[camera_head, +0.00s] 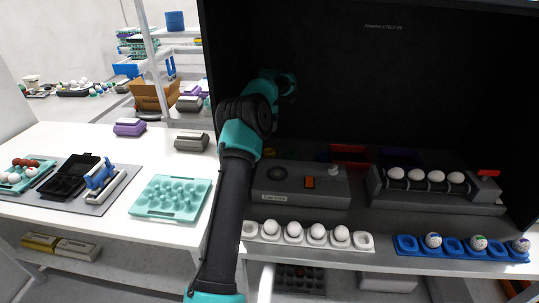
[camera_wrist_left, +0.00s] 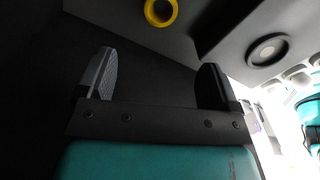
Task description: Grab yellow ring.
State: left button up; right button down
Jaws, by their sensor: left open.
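The yellow ring (camera_wrist_left: 173,14) shows at the top of the left wrist view, partly cut off by the frame edge. It lies at the edge of a grey surface, beyond my left gripper's fingertips. My left gripper (camera_wrist_left: 155,75) is open, with nothing between its two dark fingers, and does not touch the ring. The gripper's fingers are not clear in the head view. My right gripper is not in view.
A grey device (camera_head: 300,187) with an orange switch sits inside the dark enclosure. An egg roller (camera_head: 425,187) stands at its right. A white egg tray (camera_head: 268,233) and a blue egg tray (camera_head: 460,248) lie in front. A teal tray (camera_head: 170,197) is on the left table.

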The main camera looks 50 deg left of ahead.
pick_arm(q)
send_over(270, 150)
jog(key=s+d, duration=0.1)
notch_tip(270, 150, down, 9)
jog(key=shift+s+f, duration=0.1)
jog(key=shift+s, duration=0.05)
jog(key=shift+d+f, duration=0.15)
jog(key=shift+f, duration=2.45)
jog(key=c, duration=1)
